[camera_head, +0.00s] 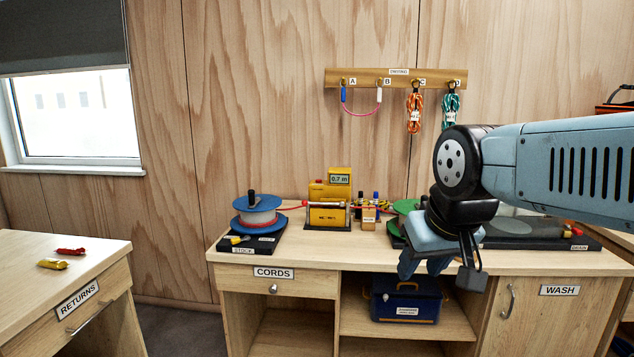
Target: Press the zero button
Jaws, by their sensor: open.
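The yellow length counter (328,204) stands on the bench beneath the wall rail, and its display (340,179) reads 0.7 m. My gripper (436,268) is open and seems empty. It points down in front of the bench's right half, to the right of the counter and apart from it. My wrist partly hides the green spool (404,208).
The bench top (305,250) is bare along its front edge. Cords hang on the wall rail (370,78).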

